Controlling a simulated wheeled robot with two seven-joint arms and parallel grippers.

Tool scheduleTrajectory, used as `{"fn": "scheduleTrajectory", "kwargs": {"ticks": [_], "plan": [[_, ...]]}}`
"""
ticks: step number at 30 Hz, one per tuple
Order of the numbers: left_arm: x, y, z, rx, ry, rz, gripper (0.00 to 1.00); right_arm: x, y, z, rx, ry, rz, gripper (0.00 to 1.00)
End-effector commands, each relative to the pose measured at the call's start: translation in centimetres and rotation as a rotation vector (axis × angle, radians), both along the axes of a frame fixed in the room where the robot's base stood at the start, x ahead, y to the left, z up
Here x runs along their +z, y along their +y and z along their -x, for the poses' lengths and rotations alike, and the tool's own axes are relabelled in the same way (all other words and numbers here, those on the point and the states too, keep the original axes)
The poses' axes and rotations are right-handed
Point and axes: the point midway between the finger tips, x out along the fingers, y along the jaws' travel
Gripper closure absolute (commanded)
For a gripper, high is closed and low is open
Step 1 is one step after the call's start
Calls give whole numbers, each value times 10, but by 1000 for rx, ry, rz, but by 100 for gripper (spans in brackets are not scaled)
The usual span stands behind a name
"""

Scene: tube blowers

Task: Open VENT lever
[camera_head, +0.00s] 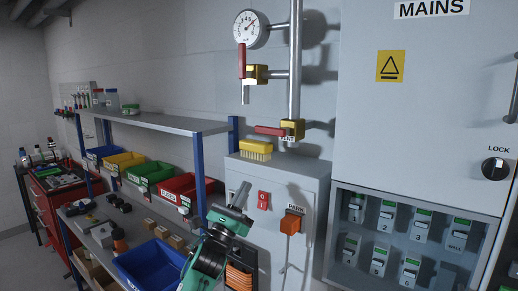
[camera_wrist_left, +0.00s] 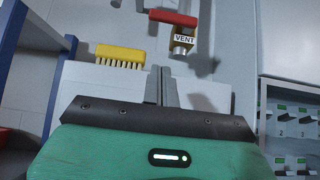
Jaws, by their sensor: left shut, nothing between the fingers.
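The VENT lever (camera_head: 270,130) is a red handle lying roughly level, reaching left from a yellow valve (camera_head: 292,129) on the vertical pipe. In the left wrist view the red lever (camera_wrist_left: 173,17) is at the top, with the VENT label (camera_wrist_left: 184,38) just below its right end. My left gripper (camera_head: 240,190) is shut and empty, below and left of the lever in the head view and apart from it. Its closed fingers (camera_wrist_left: 162,84) point up toward the valve in the wrist view. My right gripper is in neither view.
A yellow brush (camera_head: 256,150) lies on the grey cabinet (camera_head: 280,172) just below the lever. Above is a second yellow valve with an upright red lever (camera_head: 241,62), under a gauge (camera_head: 251,29). The MAINS cabinet (camera_head: 425,130) stands right; shelves with bins (camera_head: 150,124) stand left.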

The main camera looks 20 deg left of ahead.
Motion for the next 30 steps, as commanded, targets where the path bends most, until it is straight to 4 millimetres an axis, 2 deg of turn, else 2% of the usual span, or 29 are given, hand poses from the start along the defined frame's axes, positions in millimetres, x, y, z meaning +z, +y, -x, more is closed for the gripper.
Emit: {"fn": "scheduleTrajectory", "kwargs": {"ticks": [7,19,24,30], "plan": [[19,-5,-14,-1,0,1,100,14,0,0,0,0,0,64],[80,-25,-70,-2,1,2,100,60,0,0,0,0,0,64],[98,-24,-67,-1,2,0,100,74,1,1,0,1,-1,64],[109,-24,-67,-1,1,0,100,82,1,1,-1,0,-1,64]]}}
